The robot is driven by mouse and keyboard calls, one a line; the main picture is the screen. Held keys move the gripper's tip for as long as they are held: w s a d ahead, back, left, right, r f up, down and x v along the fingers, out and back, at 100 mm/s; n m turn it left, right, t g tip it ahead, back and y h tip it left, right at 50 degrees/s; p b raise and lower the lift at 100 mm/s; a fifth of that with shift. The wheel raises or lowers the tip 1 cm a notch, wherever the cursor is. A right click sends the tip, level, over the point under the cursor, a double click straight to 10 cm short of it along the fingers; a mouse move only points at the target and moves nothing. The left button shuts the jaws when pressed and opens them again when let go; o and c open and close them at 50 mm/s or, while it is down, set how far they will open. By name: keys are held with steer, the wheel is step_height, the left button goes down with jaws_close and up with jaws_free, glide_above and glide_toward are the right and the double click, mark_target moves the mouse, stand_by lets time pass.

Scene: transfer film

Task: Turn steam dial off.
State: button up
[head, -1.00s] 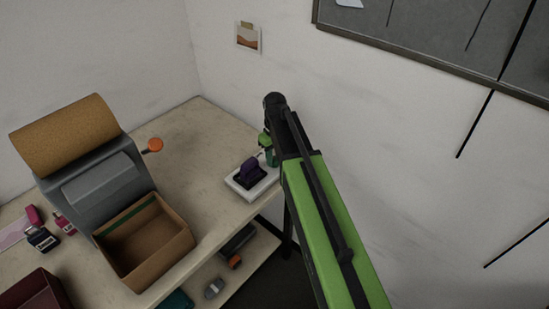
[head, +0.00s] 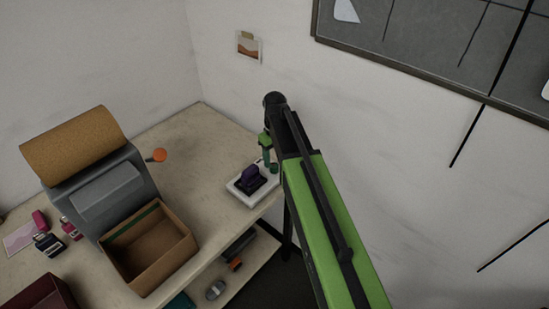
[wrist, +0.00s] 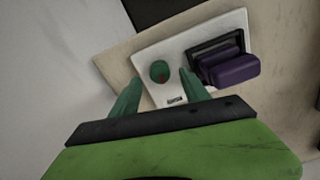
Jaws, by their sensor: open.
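The steam dial is most likely the small round green knob (wrist: 159,71) with a red mark, on a white plate (wrist: 145,60). In the head view a small green knob (head: 273,168) shows at the right end of the white plate (head: 236,191). My gripper (wrist: 161,76) is open, its two green fingers on either side of the knob in the wrist view. I cannot tell whether they touch it. In the head view my gripper (head: 266,150) is at the plate's right end, partly hidden by my arm.
A purple block in a black frame (wrist: 232,68) sits on the same plate, close to my right finger. A grey machine with an orange knob (head: 156,155) and a cardboard box (head: 150,245) stand left.

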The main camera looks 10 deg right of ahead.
step_height(320, 180, up, 13)
steer(key=p, duration=1.1)
steer(key=shift+r+p, duration=0.2)
steer(key=shift+p, duration=0.15)
steer(key=b, duration=0.6)
glide_toward(275, 167)
steer(key=s+f+m+b, duration=0.2)
steer(key=s+f+b, duration=0.2)
steer(key=s+b, duration=0.1)
steer(key=s+f+m+b, duration=0.3)
steer(key=s+f+b, duration=0.1)
steer(key=s, duration=0.4)
steer(key=shift+s+a+b, duration=0.2)
steer(key=shift+s+b, duration=0.1)
steer(key=shift+b, duration=0.4)
steer(key=shift+f, duration=0.1)
